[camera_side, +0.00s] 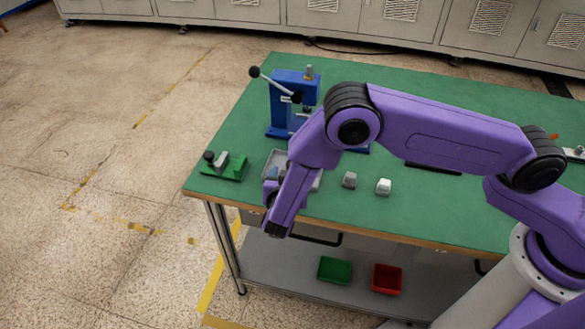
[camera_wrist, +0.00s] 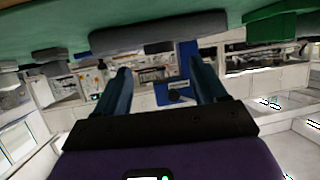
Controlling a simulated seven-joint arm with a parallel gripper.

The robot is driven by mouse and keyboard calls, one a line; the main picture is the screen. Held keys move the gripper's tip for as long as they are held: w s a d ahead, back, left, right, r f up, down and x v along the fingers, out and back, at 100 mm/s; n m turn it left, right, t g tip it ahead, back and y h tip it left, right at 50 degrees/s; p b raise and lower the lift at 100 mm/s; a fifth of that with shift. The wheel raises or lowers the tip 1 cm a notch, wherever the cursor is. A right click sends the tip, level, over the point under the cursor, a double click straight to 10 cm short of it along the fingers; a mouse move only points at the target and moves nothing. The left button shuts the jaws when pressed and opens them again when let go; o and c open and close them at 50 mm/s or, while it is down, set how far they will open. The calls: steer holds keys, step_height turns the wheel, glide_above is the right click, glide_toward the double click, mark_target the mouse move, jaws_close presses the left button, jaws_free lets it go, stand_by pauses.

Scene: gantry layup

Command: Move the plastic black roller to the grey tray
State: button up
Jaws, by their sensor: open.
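I cannot single out the black roller for certain in either view. A dark, long shape (camera_side: 432,168) lies on the green table below my forearm, partly covered, and I cannot tell what it is. The grey tray (camera_side: 282,155) lies near the table's front left, partly hidden behind my wrist. Its grey wall also shows at the top of the upside-down wrist view (camera_wrist: 155,36). My gripper (camera_side: 272,173) is open at the tray's near left side in the side view. Its two blue fingers (camera_wrist: 158,82) are apart with nothing between them.
A blue press (camera_side: 291,95) with black-knobbed handles stands behind the tray. A green fixture (camera_side: 225,167) is to the tray's left. Green (camera_side: 334,270) and red (camera_side: 386,279) bins sit on the lower shelf.

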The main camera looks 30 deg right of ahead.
steer(key=v, duration=0.6)
steer(key=shift+a+r, duration=0.1)
steer(key=s+a+r+n+g+y, duration=0.2)
steer(key=a+r+n+y, duration=0.65)
steer(key=y, duration=0.45)
steer(key=s+d+r+n+g+y, duration=0.2)
steer(key=s+r+g, duration=0.1)
steer(key=s+r, duration=0.3)
steer(key=s+d+r+n+g, duration=0.3)
steer(key=s+d+n+g, duration=0.25)
steer(key=s+d, duration=0.45)
steer(key=s+d+n+h, duration=0.2)
steer(key=s+d+h, duration=0.1)
steer(key=d, duration=0.7)
steer(key=s+d+n+h, duration=0.2)
steer(key=s+d, duration=0.4)
steer(key=d, duration=0.4)
steer(key=shift+r+h, duration=0.5)
steer(key=shift+h, duration=0.2)
